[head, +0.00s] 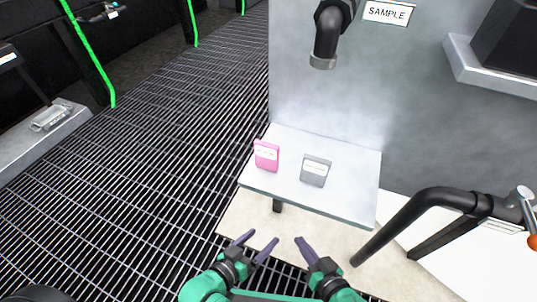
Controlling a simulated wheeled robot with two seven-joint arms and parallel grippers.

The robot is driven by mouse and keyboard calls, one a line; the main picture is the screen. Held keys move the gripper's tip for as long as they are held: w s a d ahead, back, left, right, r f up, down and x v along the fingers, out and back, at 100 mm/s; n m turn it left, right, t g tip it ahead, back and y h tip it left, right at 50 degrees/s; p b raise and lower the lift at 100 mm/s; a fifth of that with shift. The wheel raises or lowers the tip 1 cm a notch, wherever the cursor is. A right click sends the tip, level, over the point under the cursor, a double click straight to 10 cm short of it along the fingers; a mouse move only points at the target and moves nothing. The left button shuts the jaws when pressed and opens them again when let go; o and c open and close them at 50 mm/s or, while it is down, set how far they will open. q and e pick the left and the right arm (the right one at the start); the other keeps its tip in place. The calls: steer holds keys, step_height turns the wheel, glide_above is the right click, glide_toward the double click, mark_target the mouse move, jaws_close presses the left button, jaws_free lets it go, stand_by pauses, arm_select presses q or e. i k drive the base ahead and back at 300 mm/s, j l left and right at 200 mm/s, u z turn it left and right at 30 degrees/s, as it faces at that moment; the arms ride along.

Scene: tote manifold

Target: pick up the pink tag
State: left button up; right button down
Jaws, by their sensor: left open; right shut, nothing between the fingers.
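The pink tag (266,156) stands on a small grey shelf (340,199), towards its left end. It has a white label on its face. A grey tag (315,170) of like shape stands to its right, apart from it. My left gripper (259,241) is open and empty, below and in front of the shelf. My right gripper (300,241) is shut and empty, to the right of the left one, also below the shelf. Neither gripper touches a tag.
A black spout (327,40) hangs above the shelf beside a SAMPLE sign (388,12). A black pipe (400,218) with a valve handle stands at the right. A grey ledge (490,70) juts out at upper right. Open grating floor (150,170) lies to the left.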

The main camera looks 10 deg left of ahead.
mark_target(266, 153)
steer(key=k+l, duration=0.15)
steer(key=l, duration=0.25)
steer(key=k+l, duration=0.15)
steer(key=l, duration=0.2)
steer(key=k+l, duration=0.15)
steer(key=l, duration=0.25)
steer(key=k+l, duration=0.15)
steer(key=l, duration=0.25)
steer(key=u, duration=0.05)
